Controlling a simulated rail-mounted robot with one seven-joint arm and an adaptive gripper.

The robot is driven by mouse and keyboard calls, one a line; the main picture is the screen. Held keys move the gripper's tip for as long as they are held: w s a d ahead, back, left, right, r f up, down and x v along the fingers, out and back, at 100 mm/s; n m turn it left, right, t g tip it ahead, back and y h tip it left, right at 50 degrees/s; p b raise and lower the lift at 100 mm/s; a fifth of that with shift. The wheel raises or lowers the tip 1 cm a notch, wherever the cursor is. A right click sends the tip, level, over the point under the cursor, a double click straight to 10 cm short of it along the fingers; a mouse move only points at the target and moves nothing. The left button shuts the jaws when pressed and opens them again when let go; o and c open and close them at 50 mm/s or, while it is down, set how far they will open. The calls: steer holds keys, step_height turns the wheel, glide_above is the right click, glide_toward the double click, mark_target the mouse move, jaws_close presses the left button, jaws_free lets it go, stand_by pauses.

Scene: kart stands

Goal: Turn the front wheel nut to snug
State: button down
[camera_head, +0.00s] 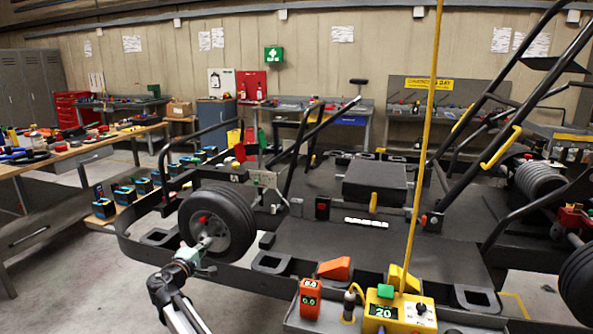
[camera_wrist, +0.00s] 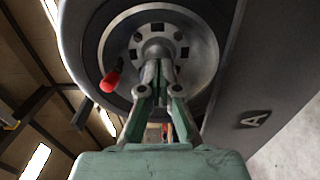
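The front wheel (camera_head: 240,222) is a black tyre with a grey rim, at the kart's near left corner. In the wrist view its grey hub (camera_wrist: 198,62) fills the upper middle. The front wheel nut (camera_wrist: 156,47) is at the hub centre, partly hidden by my fingers. My gripper (camera_head: 207,243) reaches the hub from the front. In the wrist view its two fingers (camera_wrist: 158,68) are close together with their tips at the nut, and appear closed on it. A red-tipped handle (camera_wrist: 111,82) sticks out left of the nut.
A yellow control box (camera_head: 400,312) reading 20 and an orange device (camera_head: 310,298) stand at the front. A yellow pole (camera_head: 425,140) rises there. A workbench (camera_head: 85,150) with tools is at left. Kart frame bars surround the wheel. Floor at lower left is clear.

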steer(key=shift+a+f+b, duration=0.15)
steer(key=shift+f+b, duration=0.35)
steer(key=shift+b, duration=0.7)
stand_by(0.4)
steer(key=shift+s+d+f+b, duration=0.1)
steer(key=shift+d+f+b, duration=0.15)
steer(key=shift+b, duration=0.2)
steer(key=shift+s, duration=0.1)
steer(key=b+v, duration=0.1)
steer(key=v, duration=0.4)
steer(key=shift+s+r, duration=0.1)
steer(key=shift+s, duration=0.25)
